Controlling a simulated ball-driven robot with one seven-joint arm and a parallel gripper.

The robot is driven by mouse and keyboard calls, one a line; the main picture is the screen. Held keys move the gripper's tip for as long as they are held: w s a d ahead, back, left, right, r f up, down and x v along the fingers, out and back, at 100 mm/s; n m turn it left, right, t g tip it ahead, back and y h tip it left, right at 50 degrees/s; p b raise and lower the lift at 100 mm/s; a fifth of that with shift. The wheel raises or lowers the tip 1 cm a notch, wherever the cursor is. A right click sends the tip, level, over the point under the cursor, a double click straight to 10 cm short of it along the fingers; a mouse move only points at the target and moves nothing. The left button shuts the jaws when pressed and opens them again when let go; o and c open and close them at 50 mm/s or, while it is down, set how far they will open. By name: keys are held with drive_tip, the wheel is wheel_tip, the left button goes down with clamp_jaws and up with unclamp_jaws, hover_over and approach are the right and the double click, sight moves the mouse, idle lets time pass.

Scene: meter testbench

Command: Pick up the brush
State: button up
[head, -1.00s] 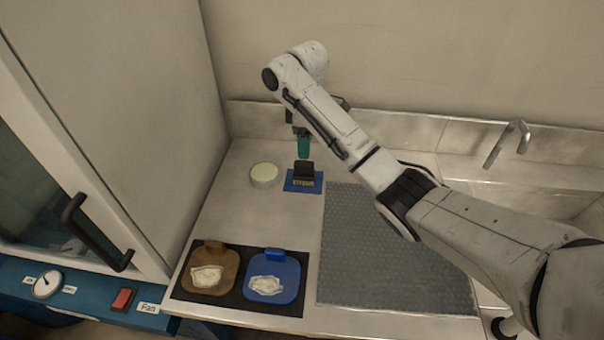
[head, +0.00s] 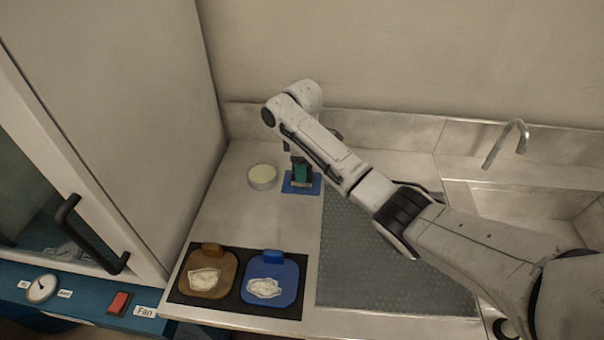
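The brush (head: 301,184) is a small dark block with a pale strip low on it, on a blue square pad (head: 288,190) on the bench. My gripper (head: 302,172) is lowered right over it, with its teal fingertip in front of or against the dark upper part. My arm comes in from the right and hides part of the gripper. I cannot tell whether the fingers are open or closed on the brush.
A round, pale-topped dish (head: 262,177) stands close left of the pad. A brown tray (head: 209,286) and a blue tray (head: 270,271), each with whitish material, lie on a black mat (head: 180,291) at the front. A grey mat (head: 375,280) and a sink (head: 530,215) are right.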

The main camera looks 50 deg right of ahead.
clamp_jaws()
drive_tip(key=shift+r, duration=0.1)
idle(0.3)
drive_tip(key=shift+r, duration=0.5)
wheel_tip(320, 180, up, 2)
drive_tip(key=shift+a+r+b, duration=0.1)
drive_tip(key=shift+r+b, duration=0.1)
drive_tip(key=shift+b, duration=0.25)
drive_tip(key=s+a+r+p, duration=0.7)
drive_tip(key=s+a+r, duration=0.2)
drive_tip(key=s, duration=0.1)
drive_tip(key=shift+s+a+r, duration=0.15)
drive_tip(key=shift+r, duration=0.1)
